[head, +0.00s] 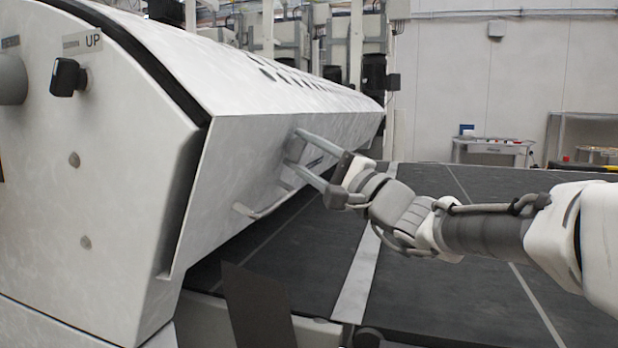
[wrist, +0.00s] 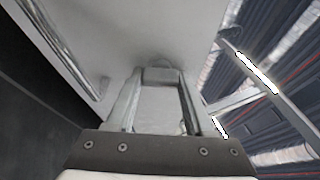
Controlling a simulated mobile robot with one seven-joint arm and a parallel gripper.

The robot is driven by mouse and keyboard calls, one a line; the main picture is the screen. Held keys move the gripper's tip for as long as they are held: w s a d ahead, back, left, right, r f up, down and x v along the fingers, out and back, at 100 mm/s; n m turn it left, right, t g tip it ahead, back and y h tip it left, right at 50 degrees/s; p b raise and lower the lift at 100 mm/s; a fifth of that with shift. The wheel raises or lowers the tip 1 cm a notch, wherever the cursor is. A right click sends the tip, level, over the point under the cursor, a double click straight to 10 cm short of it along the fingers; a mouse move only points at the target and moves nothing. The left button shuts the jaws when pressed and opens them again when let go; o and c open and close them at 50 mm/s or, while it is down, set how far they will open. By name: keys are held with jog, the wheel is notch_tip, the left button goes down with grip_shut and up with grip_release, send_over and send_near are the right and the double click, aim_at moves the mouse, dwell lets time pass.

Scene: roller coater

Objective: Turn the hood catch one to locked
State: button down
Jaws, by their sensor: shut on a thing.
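The white hood (head: 240,135) of the roller coater slopes across the left half of the head view. My gripper (head: 295,149) reaches its sloping front face from the right, with both fingertips at the surface. In the wrist view my gripper (wrist: 160,80) has its two fingers on either side of a small grey catch (wrist: 161,74) on the white panel, and it is shut on this catch. The fingertips hide part of the catch. Its locked or unlocked marking does not show, so I cannot tell its turn position.
A bar handle (head: 262,207) stands out from the hood's lower edge, beside my gripper, and also shows in the wrist view (wrist: 68,58). A black knob (head: 67,77) sits near an "UP" label (head: 82,41) on the end panel. A dark conveyor bed (head: 440,290) lies below my arm.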

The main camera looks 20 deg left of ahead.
jog(key=shift+n+b, duration=0.3)
jog(key=shift+b, duration=0.55)
jog(key=shift+c, duration=1.4)
grip_release()
jog(key=shift+d, duration=0.1)
jog(key=p+v, duration=0.2)
jog(key=v, duration=1.5)
jog(key=shift+f, duration=0.25)
jog(key=shift+s, duration=0.1)
